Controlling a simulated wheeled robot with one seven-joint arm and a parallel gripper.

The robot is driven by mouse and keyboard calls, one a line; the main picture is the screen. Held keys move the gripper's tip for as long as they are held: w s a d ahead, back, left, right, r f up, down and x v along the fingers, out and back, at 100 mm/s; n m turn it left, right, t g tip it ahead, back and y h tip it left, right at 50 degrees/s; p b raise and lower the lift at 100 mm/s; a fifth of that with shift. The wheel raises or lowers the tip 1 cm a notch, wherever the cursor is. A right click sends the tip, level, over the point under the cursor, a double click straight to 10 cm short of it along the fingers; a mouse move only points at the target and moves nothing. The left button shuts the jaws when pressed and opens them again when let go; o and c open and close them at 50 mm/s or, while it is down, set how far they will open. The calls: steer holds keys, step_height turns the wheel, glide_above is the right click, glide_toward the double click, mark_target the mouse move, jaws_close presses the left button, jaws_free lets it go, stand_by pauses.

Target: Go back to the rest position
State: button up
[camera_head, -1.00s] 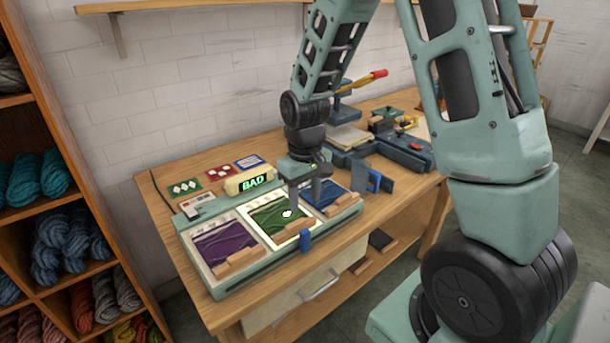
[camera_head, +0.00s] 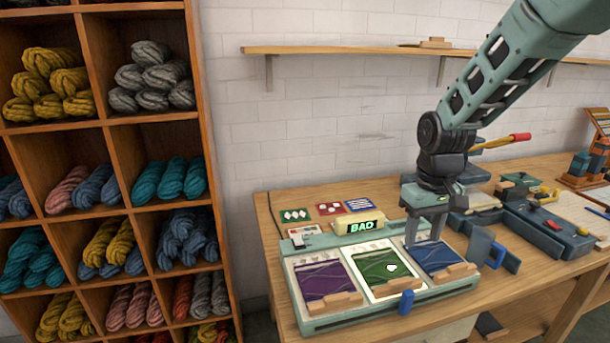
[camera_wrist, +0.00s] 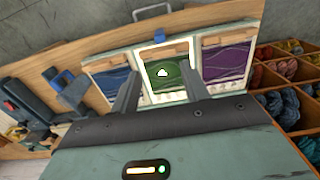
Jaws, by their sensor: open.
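My gripper (camera_head: 426,232) hangs fingers down over the back right part of a pale green tray (camera_head: 330,320) on the wooden bench. It is open, with nothing between its fingers. The wrist view shows the two separated fingers (camera_wrist: 160,88) in front of the tray. The tray holds a purple card (camera_head: 322,280), a green card with a white mark (camera_head: 378,272) and a blue card (camera_head: 433,256), each with a wooden block at its front edge. The exact gap between the fingertips and the tray is unclear.
A wooden shelf (camera_head: 198,130) full of wool skeins stands at the left. Small cards (camera_head: 330,209) lie behind the tray. A blue bracket (camera_head: 496,256) and a dark press-like device (camera_head: 540,235) stand to its right. A wall shelf (camera_head: 340,50) runs above.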

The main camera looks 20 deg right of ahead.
steer(key=s+a+r+n, duration=0.1)
steer(key=s+a+n, duration=0.1)
steer(key=s+a, duration=0.45)
steer(key=s+a+r+n, duration=0.1)
steer(key=s+a+n, duration=0.15)
steer(key=a, duration=0.75)
steer(key=s+a+n, duration=0.3)
steer(key=s+a, duration=0.3)
steer(key=s, duration=0.6)
steer(key=shift+a+r+y, duration=0.15)
steer(key=shift+r+y, duration=0.05)
steer(key=shift+y, duration=0.1)
